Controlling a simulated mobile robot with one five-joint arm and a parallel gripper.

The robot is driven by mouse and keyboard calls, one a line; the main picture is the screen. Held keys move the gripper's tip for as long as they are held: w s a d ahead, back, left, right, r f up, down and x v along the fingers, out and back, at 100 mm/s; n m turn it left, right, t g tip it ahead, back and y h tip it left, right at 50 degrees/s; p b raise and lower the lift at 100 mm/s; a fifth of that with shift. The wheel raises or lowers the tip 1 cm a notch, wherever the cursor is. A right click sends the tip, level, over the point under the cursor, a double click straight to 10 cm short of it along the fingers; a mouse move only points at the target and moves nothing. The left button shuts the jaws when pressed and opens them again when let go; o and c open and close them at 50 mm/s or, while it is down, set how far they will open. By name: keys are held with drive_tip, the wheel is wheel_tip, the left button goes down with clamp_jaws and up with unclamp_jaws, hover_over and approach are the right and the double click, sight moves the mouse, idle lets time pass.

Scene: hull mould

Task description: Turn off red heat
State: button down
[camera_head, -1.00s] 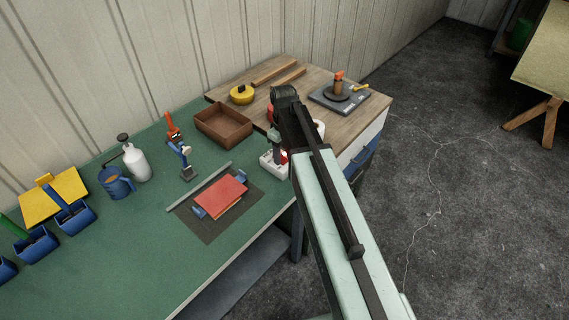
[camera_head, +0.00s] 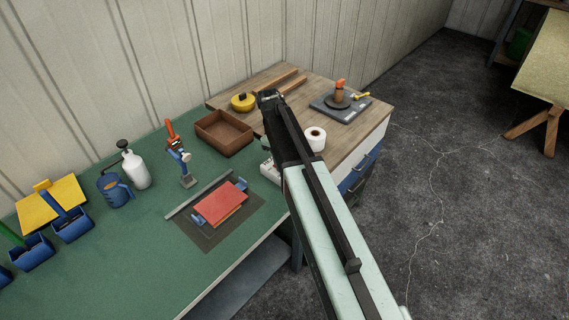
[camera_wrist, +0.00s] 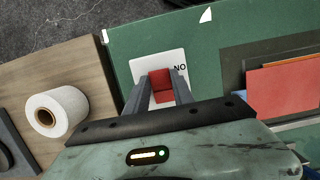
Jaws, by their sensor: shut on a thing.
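In the wrist view my gripper (camera_wrist: 161,88) is shut, with its two grey fingers on either side of a red block (camera_wrist: 160,80). The block is over a white panel (camera_wrist: 147,68) with black lettering that reads "NO" in this view. A white box (camera_head: 267,170) shows beside my arm at the right end of the green bench in the head view, mostly hidden. The fingers and the red block are hidden behind my arm in that view. I cannot tell whether the block is a switch fixed to the box.
A white roll (camera_head: 316,138) stands close to my arm on the wooden top (camera_head: 350,148). A red plate (camera_head: 219,204) lies on a dark mat to the left. A brown tray (camera_head: 223,132) and a clamp-like tool (camera_head: 181,160) stand behind. The bench front between is clear.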

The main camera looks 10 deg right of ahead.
drive_tip(key=shift+w, duration=0.1)
drive_tip(key=c, duration=1.1)
unclamp_jaws()
drive_tip(key=shift+r, duration=0.1)
drive_tip(key=p+v, duration=0.7)
drive_tip(key=shift+w+a+r+p, duration=0.1)
drive_tip(key=shift+w+r+p, duration=0.05)
drive_tip(key=shift+r+p, duration=0.15)
